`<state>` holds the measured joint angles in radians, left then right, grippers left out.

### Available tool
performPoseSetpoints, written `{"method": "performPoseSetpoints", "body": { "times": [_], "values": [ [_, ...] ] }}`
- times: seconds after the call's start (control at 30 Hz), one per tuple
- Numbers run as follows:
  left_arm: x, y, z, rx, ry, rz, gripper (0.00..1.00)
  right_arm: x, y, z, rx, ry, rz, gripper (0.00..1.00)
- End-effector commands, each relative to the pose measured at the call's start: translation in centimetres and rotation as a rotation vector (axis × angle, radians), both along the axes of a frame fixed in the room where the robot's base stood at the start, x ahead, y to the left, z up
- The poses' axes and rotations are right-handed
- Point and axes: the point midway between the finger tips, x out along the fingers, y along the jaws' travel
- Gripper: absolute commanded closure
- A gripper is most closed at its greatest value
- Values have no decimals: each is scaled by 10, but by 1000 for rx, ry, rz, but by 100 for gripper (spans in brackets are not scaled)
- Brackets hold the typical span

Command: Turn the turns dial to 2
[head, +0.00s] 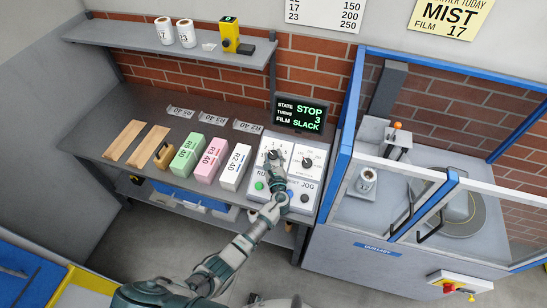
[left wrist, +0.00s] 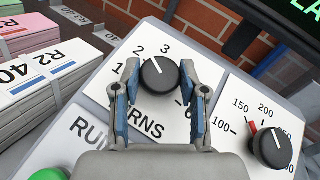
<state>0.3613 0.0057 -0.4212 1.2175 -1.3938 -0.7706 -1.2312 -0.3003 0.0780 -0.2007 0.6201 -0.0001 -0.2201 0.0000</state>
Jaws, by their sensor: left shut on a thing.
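The black turns dial (left wrist: 160,75) sits on a white tilted panel (head: 289,183), with numbers including 1, 2 and 3 around it. Its white pointer line leans up and left, toward the space between 2 and 3. My left gripper (left wrist: 159,72) has one finger on each side of the dial and is shut on it; it also shows over the panel in the head view (head: 273,160). The display (head: 300,114) reads STOP, turns 3, film SLACK. My right gripper is not in view.
A second dial (left wrist: 271,147), marked 100 to 200 and beyond, is close on the right. RUN and JOG buttons lie below. Green (head: 187,155), pink (head: 211,161) and white (head: 235,167) stacks stand left of the panel. A blue-framed enclosure (head: 345,150) stands right.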

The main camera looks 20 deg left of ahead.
Motion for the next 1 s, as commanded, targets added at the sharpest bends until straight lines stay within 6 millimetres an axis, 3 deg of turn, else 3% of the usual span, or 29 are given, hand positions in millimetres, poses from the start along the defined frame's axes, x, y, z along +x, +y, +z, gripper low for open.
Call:
{"method": "performPoseSetpoints", "body": {
  "times": [0.17, 0.2, 0.27, 0.67, 1.0],
  "values": [
    [0, -1, 0, 0, -1, -2, 92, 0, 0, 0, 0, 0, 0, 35],
    [0, -1, 0, 0, -1, -2, 48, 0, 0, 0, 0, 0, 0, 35],
    [0, 0, 0, 0, -1, -2, 34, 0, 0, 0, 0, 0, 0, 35],
    [-6, -3, 0, -1, 0, -2, 34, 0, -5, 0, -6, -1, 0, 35],
    [-71, -29, 1, -2, 2, -3, 34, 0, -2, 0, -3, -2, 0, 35]
  ]
}}
